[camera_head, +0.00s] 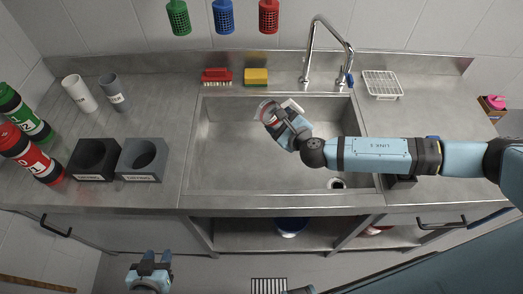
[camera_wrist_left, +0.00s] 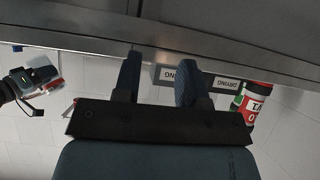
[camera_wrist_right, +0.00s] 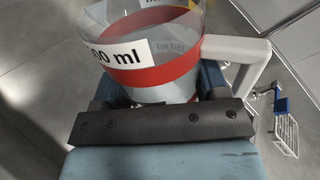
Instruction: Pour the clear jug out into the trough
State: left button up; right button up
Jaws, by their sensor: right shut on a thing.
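The clear jug (camera_head: 265,108) has a red band, a white volume label and a white handle. My right gripper (camera_head: 285,118) is shut on the jug and holds it over the trough (camera_head: 230,160), the steel sink basin, near its back middle. In the right wrist view the jug (camera_wrist_right: 150,75) fills the space between the fingers, with its handle at the right. I cannot tell how far it is tilted or how much liquid it holds. My left gripper (camera_head: 150,258) is low in front of the counter; in the left wrist view its fingers (camera_wrist_left: 160,80) are apart and empty.
A tall tap (camera_head: 315,45) stands behind the trough, with a wire rack (camera_head: 382,84) to its right. A red brush (camera_head: 216,76) and yellow sponge (camera_head: 256,76) lie behind the basin. Dark and grey holders (camera_head: 142,160), cups and bottles (camera_head: 28,150) stand at left.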

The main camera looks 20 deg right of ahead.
jog(key=shift+m+y+b, duration=0.4)
jog(key=shift+m+b, duration=0.2)
jog(key=shift+b, duration=0.25)
jog(key=shift+r+m+t, duration=0.15)
jog(key=shift+m+t, duration=0.15)
jog(key=shift+r, duration=0.2)
jog(key=shift+b, duration=0.3)
jog(key=shift+f+m+b, duration=0.2)
jog(key=shift+m+b, duration=0.2)
jog(key=shift+b, duration=0.45)
jog(key=m+b, duration=0.1)
jog(key=b, duration=0.1)
jog(key=r+m+t+y+b, duration=0.1)
jog(key=b, duration=0.2)
jog(key=shift+m, duration=0.4)
jog(key=shift+r+m+t+b, duration=0.15)
jog(key=shift+m+t+b, duration=0.15)
jog(key=shift+b, duration=0.15)
jog(key=shift+r, duration=0.35)
pick_arm(q)
notch_tip(320, 180, down, 9)
jog(key=d, duration=0.1)
jog(key=shift+m, duration=0.3)
jog(key=shift+w+d, duration=0.1)
